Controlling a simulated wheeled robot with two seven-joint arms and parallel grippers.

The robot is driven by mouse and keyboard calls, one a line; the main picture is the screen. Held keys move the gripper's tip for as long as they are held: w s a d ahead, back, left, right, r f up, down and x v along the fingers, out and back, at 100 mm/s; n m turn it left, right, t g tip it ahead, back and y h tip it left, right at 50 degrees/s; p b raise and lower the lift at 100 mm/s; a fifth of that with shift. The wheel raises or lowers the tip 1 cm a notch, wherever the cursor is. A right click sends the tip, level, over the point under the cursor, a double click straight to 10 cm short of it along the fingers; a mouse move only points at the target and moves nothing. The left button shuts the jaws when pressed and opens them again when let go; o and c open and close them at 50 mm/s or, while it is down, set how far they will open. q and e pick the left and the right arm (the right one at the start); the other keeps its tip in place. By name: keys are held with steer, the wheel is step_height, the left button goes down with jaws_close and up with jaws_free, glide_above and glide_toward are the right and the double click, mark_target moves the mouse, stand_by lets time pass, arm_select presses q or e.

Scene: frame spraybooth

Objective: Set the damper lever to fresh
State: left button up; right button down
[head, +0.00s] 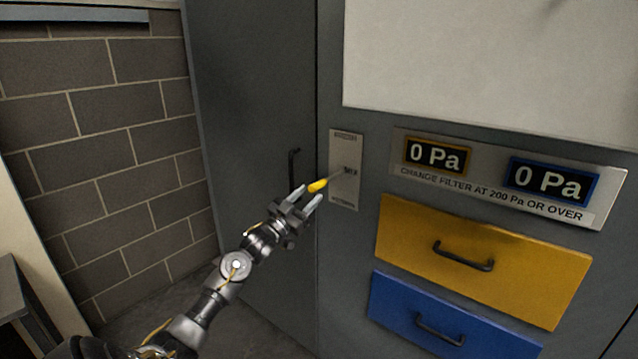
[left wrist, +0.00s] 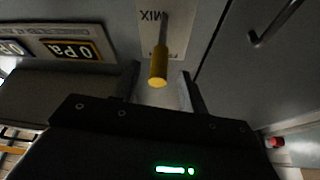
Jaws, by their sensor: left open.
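The damper lever is a thin metal rod with a yellow grip (head: 318,186), sticking out from a pale label plate (head: 346,142) on the grey cabinet. The lever sits at the plate's middle mark, and its yellow grip also shows in the left wrist view (left wrist: 158,68), where the plate reads "MIX" upside down. The labels at the plate's top and bottom are too small to read. My left gripper (head: 307,198) is open, with its fingers close to the yellow grip's end, one on each side in the left wrist view. I cannot tell whether they touch. My right gripper is not in view.
A black door handle (head: 293,168) stands just left of the plate. To the right are a gauge panel (head: 410,172) with two 0 Pa displays, a yellow drawer (head: 530,270) and a blue drawer (head: 390,310) with protruding handles. A block wall (head: 100,150) is at left.

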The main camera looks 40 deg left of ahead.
mark_target(319, 183)
arm_select(q)
steer(key=p+x, duration=0.1)
steer(key=x, duration=0.4)
steer(key=shift+w+r, duration=0.1)
steer(key=shift+w, duration=0.2)
steer(key=shift+c, duration=0.4)
jaws_close()
